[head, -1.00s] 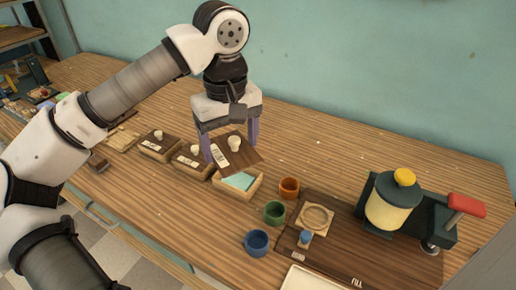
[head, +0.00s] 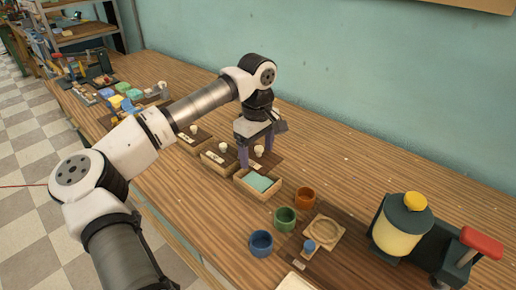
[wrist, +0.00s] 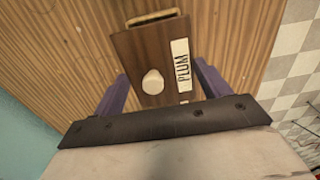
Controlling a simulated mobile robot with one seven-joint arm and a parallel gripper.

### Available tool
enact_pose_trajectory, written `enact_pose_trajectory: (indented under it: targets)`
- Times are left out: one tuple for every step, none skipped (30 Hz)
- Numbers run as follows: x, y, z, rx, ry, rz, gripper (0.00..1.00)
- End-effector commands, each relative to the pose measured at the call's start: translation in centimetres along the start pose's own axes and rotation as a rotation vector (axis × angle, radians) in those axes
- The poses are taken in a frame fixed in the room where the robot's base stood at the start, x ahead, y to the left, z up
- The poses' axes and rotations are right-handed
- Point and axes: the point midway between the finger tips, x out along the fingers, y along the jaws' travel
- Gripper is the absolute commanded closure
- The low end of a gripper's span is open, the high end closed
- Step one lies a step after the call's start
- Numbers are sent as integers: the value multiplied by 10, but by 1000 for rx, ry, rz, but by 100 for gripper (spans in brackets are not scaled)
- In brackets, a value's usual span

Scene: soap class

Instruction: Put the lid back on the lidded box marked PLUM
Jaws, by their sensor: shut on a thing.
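The open wooden box (head: 245,188) stands on the bench with pale teal contents (head: 258,182). A dark wooden lid (head: 270,160) with a pale knob is just behind it, partly hidden by my gripper and the box. My gripper (head: 256,158) is shut on this lid, with a purple finger at either side. In the wrist view the lid (wrist: 135,55) lies between the fingers and its white label reads PLUM (wrist: 182,66). I cannot tell whether the lid touches the bench.
Two lidded boxes (head: 219,164) (head: 190,145) stand left of the open box. Orange (head: 305,199), green (head: 285,218) and blue (head: 261,243) cups stand to its right, beside a dark board (head: 345,248) and a yellow-topped machine (head: 400,235). The bench behind is clear.

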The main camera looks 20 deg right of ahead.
Motion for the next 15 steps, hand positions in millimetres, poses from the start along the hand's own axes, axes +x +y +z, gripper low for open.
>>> enact_pose_trajectory:
  targets:
    - [6,0,0,0,-1,0,47]
    - [9,0,0,1,-1,0,47]
    - [12,0,0,1,-2,0,47]
    - [15,0,1,1,-2,0,47]
    - [18,0,1,1,-2,0,47]
    - [22,0,1,1,-2,0,47]
    - [25,0,1,2,-2,0,47]
    - [28,0,1,2,-2,0,47]
    - [32,0,1,2,-2,0,47]
    - [35,0,1,2,-2,0,47]
    - [38,0,1,2,-1,0,47]
    - [42,0,0,1,-1,0,47]
    - [45,0,0,1,-1,0,47]
    - [47,0,0,1,0,0,47]
    - [49,0,0,1,0,0,47]
